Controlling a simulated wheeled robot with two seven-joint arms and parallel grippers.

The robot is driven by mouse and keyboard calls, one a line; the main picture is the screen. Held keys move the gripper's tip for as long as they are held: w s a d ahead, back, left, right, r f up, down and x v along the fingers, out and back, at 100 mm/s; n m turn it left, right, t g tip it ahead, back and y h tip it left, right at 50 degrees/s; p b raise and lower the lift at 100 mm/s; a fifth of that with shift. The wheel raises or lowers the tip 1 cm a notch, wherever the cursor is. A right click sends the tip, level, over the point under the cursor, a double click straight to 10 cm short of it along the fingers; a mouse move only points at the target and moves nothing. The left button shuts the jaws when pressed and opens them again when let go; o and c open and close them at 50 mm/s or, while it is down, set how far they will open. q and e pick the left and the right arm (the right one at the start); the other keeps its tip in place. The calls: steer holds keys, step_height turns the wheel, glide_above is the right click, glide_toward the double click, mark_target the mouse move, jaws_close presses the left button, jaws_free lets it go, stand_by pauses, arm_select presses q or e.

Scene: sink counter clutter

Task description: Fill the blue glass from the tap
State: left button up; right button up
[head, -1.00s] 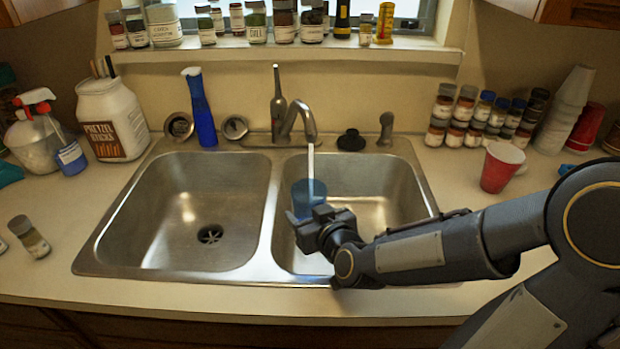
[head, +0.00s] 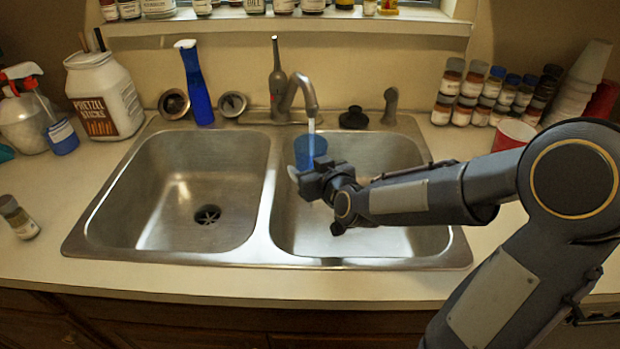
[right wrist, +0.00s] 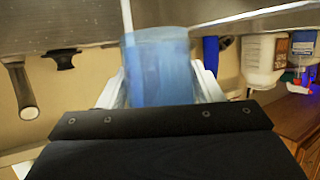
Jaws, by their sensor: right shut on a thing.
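The blue glass (head: 311,150) is held under the tap (head: 302,92) over the right sink basin (head: 392,152). A pale stream of water runs from the spout down to the glass. My right gripper (head: 308,178) is shut on the glass, coming from the right and front. In the right wrist view the blue glass (right wrist: 158,70) sits between the two pale fingers, with the stream at its edge. The water level inside cannot be told. My left gripper is not in view.
The left basin (head: 195,195) is empty. A blue bottle (head: 195,85), a pretzel jar (head: 104,97) and spray bottles stand behind left. Front counter is mostly clear.

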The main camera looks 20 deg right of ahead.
steer(key=w+d+f+b, duration=0.2)
steer(key=w+d+b, duration=0.2)
steer(key=w, duration=0.4)
steer(key=shift+w+f+b, duration=0.15)
steer(key=shift+w+b, duration=0.1)
steer(key=shift+b, duration=0.35)
steer(key=shift+d, duration=0.1)
steer(key=s+a, duration=0.1)
steer(key=s, duration=0.1)
steer(key=s+a+p, duration=0.1)
steer(key=s, duration=0.2)
steer(key=shift+s+a+p, duration=0.35)
steer(key=shift+a+p, duration=0.05)
stand_by(0.7)
